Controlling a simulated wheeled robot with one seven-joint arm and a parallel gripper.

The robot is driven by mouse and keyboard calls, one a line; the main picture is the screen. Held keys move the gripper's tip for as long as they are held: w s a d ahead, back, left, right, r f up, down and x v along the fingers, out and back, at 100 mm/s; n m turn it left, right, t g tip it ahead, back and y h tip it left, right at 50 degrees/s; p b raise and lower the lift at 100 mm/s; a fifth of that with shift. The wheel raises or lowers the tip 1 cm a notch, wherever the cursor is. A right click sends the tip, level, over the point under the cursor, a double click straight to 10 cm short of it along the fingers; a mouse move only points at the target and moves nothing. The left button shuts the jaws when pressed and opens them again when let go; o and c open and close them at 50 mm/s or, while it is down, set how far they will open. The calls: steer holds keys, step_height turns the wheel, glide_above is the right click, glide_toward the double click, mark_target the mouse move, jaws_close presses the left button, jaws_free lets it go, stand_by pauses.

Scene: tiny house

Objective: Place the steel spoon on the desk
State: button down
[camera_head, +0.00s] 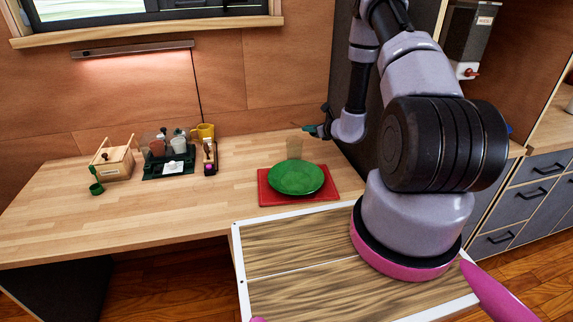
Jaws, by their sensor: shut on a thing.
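My gripper (316,130) is above the right part of the wooden desk (135,215), just right of and behind a green plate. It is small in the view and partly hidden by my arm. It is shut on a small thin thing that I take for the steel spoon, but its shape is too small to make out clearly. I see no other spoon on the desk. The desk is a light wood top against the wall, with bare wood in its middle and front left.
A wooden box (113,165), a dark tray (168,168) with small items and a yellow mug (206,131) stand at the back left. Drawers (510,217) are at right.

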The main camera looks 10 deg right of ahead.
mark_target(307, 155)
step_height(307, 155, down, 10)
steer(key=shift+s+a+r, duration=0.1)
stand_by(0.4)
steer(key=shift+f, duration=0.2)
steer(key=c, duration=1)
jaws_free()
steer(key=shift+r, duration=0.1)
